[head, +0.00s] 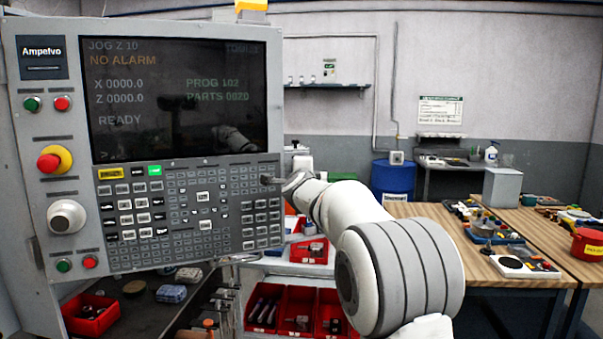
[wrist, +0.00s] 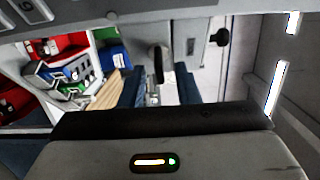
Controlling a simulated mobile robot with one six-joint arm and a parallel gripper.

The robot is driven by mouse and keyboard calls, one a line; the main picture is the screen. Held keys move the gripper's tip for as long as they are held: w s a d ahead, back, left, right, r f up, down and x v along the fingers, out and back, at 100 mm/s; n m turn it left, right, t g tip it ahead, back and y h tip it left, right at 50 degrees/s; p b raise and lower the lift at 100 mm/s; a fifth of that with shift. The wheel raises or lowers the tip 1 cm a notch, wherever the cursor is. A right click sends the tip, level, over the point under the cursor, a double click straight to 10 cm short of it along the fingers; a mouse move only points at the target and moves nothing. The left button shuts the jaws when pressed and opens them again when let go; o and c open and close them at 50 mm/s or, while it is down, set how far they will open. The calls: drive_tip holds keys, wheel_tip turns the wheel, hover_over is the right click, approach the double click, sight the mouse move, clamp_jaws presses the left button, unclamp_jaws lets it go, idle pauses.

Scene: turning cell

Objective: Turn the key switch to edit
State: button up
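The grey control panel (head: 150,172) fills the left of the head view, with a lit screen and many keys below it. I cannot pick out the key switch or its position labels for certain. My gripper (head: 272,182) is small at the panel's right edge, just below the screen's lower right corner. Whether it touches the panel is unclear. In the wrist view, a grey housing with a small lit strip fills the bottom.
The panel also carries a red mushroom button (head: 48,164) and a pale round knob (head: 66,217). Red bins (head: 266,306) sit on a rack below right of the panel. Wooden benches (head: 430,214) with tools and a blue drum (head: 393,180) stand at the right.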

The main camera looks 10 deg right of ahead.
drive_tip(key=s+a+b, duration=0.1)
drive_tip(key=s+b, duration=0.1)
drive_tip(key=s, duration=0.5)
drive_tip(key=shift+s+a, duration=0.25)
drive_tip(key=shift+s, duration=0.1)
drive_tip(key=s+a+f+n+g+y, duration=0.2)
drive_tip(key=s+f+n+g+y, duration=0.1)
drive_tip(key=s+f+n, duration=0.55)
drive_tip(key=s+a+f+n+g+y, duration=0.2)
drive_tip(key=s+f+n+g+y, duration=0.25)
drive_tip(key=s, duration=0.65)
drive_tip(key=s+d+f+n+g+h, duration=0.2)
drive_tip(key=s+f+n+g, duration=0.1)
drive_tip(key=s+f, duration=0.5)
drive_tip(key=s+d+f+n+g+h, duration=0.2)
drive_tip(key=s+f+n+g, duration=0.2)
drive_tip(key=s+f, duration=0.4)
drive_tip(key=s, duration=0.7)
drive_tip(key=shift+s+d, duration=0.25)
drive_tip(key=shift+d, duration=0.15)
drive_tip(key=shift+f, duration=0.1)
drive_tip(key=shift+c, duration=0.3)
